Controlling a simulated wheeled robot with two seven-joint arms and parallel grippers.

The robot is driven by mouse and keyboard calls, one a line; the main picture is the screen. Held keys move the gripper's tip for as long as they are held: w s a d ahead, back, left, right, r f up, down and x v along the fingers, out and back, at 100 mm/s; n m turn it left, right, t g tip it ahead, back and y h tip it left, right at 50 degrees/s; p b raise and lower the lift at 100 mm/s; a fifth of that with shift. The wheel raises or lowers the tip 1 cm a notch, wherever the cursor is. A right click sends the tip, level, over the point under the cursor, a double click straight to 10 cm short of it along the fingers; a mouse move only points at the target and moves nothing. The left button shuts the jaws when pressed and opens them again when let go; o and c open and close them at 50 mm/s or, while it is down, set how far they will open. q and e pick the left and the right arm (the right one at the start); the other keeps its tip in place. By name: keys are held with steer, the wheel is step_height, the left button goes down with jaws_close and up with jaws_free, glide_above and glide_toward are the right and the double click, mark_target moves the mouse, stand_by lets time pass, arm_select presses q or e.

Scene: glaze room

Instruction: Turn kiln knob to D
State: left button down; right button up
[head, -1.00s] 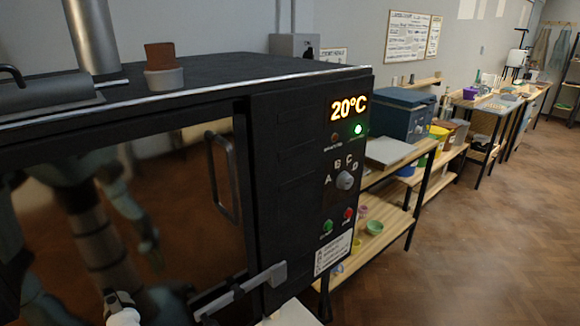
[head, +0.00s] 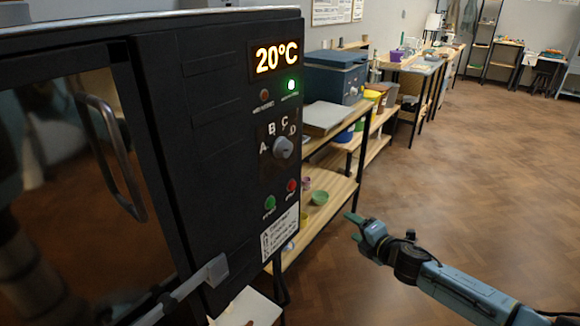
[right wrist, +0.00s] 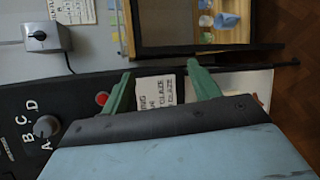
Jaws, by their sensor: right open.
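The kiln knob (head: 284,148) is a grey dial on the black kiln front, with the letters A, B, C and D in an arc around its left and top; I cannot tell which letter it points at. The knob also shows at the left edge in the right wrist view (right wrist: 46,126). My right gripper (head: 353,228) is open and empty, to the right of and lower than the knob, apart from it. In the right wrist view its green fingers (right wrist: 163,85) are spread, with a white label beyond them. My left gripper is not in view.
The kiln panel has a lit 20°C display (head: 276,59), a green button (head: 269,203), a red button (head: 292,185) and a white label (head: 279,234). A door handle (head: 110,155) sticks out at left. A wooden shelf (head: 330,205) stands behind; open floor lies right.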

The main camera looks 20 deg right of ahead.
steer(key=w+a+r+n+t+y+b, duration=0.1)
steer(key=a+r+n+y+b, duration=0.3)
steer(key=r+n, duration=0.85)
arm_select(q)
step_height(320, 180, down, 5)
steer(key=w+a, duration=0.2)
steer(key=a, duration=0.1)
arm_select(e)
steer(key=n+g+y, duration=0.1)
steer(key=n+y, duration=0.3)
steer(key=n, duration=0.4)
glide_toward(288, 150)
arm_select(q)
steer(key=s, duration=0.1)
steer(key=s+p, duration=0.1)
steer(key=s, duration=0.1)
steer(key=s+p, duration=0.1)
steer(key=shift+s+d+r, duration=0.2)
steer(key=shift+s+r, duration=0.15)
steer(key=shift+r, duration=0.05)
arm_select(e)
steer(key=x, duration=0.9)
steer(key=shift+w, duration=0.2)
steer(key=c, duration=0.8)
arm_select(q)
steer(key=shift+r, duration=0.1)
arm_select(e)
steer(key=shift+m, duration=0.25)
